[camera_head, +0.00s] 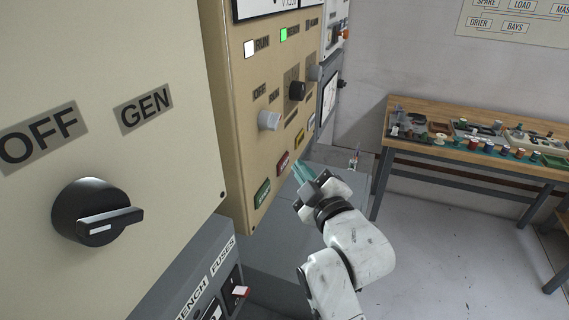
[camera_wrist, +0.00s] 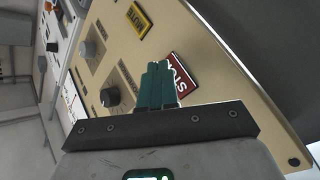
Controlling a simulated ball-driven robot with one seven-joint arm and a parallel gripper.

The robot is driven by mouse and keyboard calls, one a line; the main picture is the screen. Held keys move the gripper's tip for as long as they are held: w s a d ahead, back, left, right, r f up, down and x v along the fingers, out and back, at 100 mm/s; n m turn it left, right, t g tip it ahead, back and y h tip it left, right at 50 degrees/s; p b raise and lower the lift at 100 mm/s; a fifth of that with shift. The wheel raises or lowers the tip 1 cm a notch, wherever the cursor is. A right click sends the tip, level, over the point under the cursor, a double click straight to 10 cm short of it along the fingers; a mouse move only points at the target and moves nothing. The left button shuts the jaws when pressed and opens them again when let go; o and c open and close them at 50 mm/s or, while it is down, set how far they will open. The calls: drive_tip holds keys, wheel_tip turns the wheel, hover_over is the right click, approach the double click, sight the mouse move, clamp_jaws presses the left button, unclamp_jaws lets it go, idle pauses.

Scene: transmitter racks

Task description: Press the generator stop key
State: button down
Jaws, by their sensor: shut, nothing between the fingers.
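The red stop key (camera_head: 283,162) sits low on the beige panel, between a green start key (camera_head: 262,193) and a yellow key (camera_head: 298,139). In the wrist view the stop key (camera_wrist: 179,76) shows its "STOP" lettering, partly hidden by my fingers. My gripper (camera_head: 301,172) has teal fingers, shut and empty, just right of the stop key in the head view. In the wrist view the fingertips (camera_wrist: 157,66) lie beside and partly over its left side. I cannot tell whether they touch it.
The beige panel also carries a grey knob (camera_head: 269,121), a black knob (camera_head: 297,91), a lit white lamp (camera_head: 250,48) and a lit green lamp (camera_head: 283,34). A nearer panel has an OFF/GEN switch (camera_head: 97,212). A cluttered wooden workbench (camera_head: 480,157) stands right, with open floor before it.

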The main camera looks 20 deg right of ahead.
drive_tip(key=shift+w+a, duration=0.25)
drive_tip(key=shift+a, duration=0.05)
drive_tip(key=shift+w+a, duration=0.2)
drive_tip(key=shift+a, duration=0.1)
idle(0.7)
drive_tip(key=shift+d, duration=0.1)
drive_tip(key=shift+s+d+p, duration=0.3)
drive_tip(key=shift+s+d, duration=0.2)
drive_tip(key=shift+d, duration=0.05)
drive_tip(key=shift+d, duration=0.1)
drive_tip(key=s+d, duration=0.1)
drive_tip(key=d, duration=0.1)
drive_tip(key=s+d+p, duration=0.1)
drive_tip(key=s, duration=0.1)
drive_tip(key=shift+d, duration=0.4)
idle(0.8)
